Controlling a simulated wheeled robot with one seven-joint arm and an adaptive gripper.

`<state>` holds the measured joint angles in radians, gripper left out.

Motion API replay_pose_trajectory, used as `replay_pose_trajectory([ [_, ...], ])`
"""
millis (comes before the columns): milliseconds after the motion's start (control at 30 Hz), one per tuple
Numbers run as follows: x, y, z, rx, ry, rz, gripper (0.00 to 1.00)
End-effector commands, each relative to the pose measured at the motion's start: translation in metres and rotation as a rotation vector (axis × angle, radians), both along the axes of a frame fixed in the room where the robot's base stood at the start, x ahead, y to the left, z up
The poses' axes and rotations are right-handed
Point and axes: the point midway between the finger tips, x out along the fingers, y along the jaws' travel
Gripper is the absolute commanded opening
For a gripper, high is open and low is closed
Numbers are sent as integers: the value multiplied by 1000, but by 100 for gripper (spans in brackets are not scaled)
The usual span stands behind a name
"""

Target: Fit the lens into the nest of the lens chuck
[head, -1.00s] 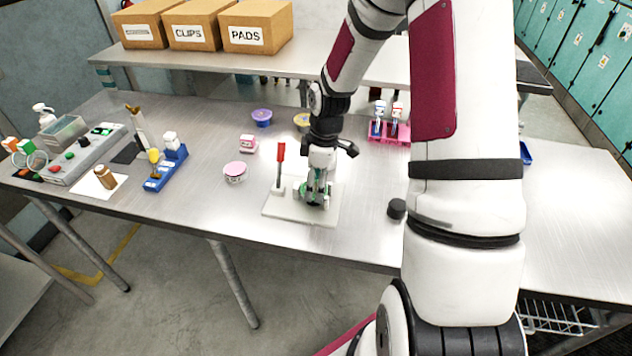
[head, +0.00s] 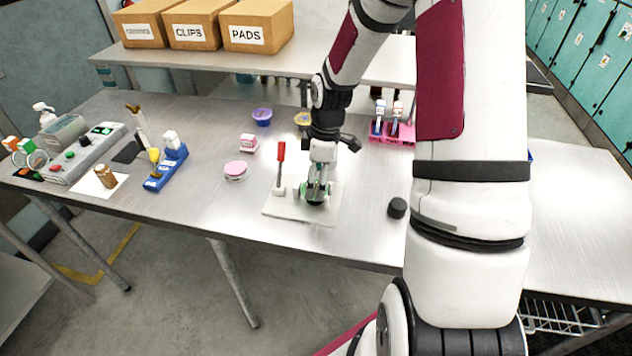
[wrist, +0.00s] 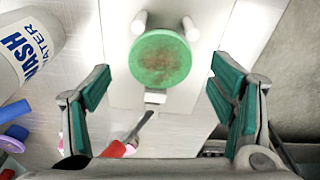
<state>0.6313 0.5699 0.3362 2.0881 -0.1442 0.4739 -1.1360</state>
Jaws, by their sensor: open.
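The lens chuck is a pale plate (head: 285,208) on the table, with an upright red-handled lever (head: 281,152). In the wrist view, a round green disc with a mottled brownish face (wrist: 165,58), apparently the lens, lies on the chuck. It is beside two white posts (wrist: 138,22), with a small white block (wrist: 155,97) at its other side. I cannot tell whether it is fully seated. My gripper (head: 316,192) is above the chuck. In the wrist view, its green-padded fingers are open and apart from the disc on both sides. The red handle (wrist: 115,150) shows at the bottom.
Table between pot and chuck is clear.

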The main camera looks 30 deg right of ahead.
Motion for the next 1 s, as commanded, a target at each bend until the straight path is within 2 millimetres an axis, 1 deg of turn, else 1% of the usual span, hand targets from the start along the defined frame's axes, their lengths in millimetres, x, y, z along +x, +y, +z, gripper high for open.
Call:
replay_pose_trajectory([
  [33, 0, -2, 10, -2, -4, -1, 77],
  [200, -2, -5, 46, -4, -5, -2, 77],
  [400, -6, -8, 82, -2, -3, 0, 77],
  [500, -7, -9, 94, -3, -2, 0, 77],
  [667, -8, -8, 106, -5, -2, -5, 77],
  [767, -13, -1, 120, -26, -6, -31, 77],
  [833, -19, 8, 136, -52, -15, -72, 77],
  [1000, -47, 40, 186, -112, -68, -230, 77],
])
